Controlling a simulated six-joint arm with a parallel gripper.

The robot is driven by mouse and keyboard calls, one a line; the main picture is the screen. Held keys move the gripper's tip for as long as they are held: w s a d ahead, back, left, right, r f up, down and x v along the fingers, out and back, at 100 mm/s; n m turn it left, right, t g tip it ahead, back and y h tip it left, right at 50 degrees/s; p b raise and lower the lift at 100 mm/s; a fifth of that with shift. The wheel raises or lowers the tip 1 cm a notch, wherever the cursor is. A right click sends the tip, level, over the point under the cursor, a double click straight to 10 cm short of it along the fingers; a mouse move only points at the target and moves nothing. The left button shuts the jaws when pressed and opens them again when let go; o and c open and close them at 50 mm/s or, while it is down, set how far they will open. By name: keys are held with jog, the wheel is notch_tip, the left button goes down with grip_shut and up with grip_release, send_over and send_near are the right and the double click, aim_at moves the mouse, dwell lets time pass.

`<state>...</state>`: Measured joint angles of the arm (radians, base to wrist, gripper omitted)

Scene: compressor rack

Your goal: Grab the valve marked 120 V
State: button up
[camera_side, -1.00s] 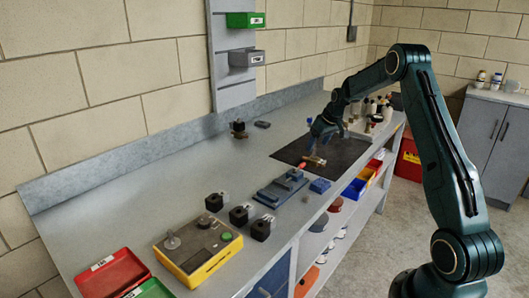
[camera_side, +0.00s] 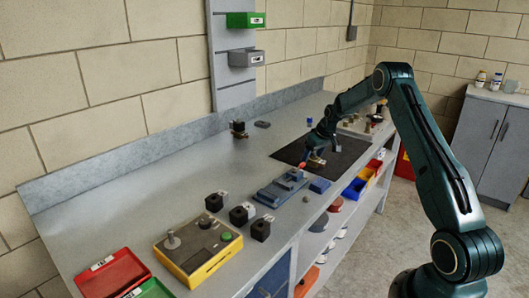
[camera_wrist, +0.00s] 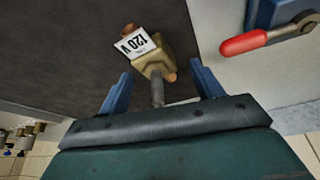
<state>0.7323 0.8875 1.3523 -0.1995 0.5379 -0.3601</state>
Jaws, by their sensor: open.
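The brass valve (camera_wrist: 155,60) has copper ends, a grey stem and a white tag reading 120 V. It is on the dark mat (camera_wrist: 60,50), and in the side view the valve (camera_side: 316,162) shows small below my gripper (camera_side: 315,148). In the wrist view my gripper (camera_wrist: 159,72) is open, with one blue finger on each side of the valve's stem and lower body. Gaps show between the fingers and the valve. The stem points toward the palm.
A blue clamp fixture (camera_side: 278,189) with a red handle (camera_wrist: 245,43) stands close by. Several black coils (camera_side: 241,214) and a yellow test box (camera_side: 198,250) sit nearer the camera. More valves (camera_wrist: 22,137) stand beyond the mat. The bench's back left is mostly clear.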

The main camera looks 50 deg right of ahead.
aim_at(312, 156)
jog(key=shift+w+f, duration=0.15)
jog(key=shift+f, duration=0.25)
jog(key=shift+c, duration=0.5)
grip_shut()
jog(key=shift+r, duration=0.2)
notch_tip(312, 156, up, 20)
dwell(0.6)
jog(key=shift+f, duration=0.15)
dwell(0.3)
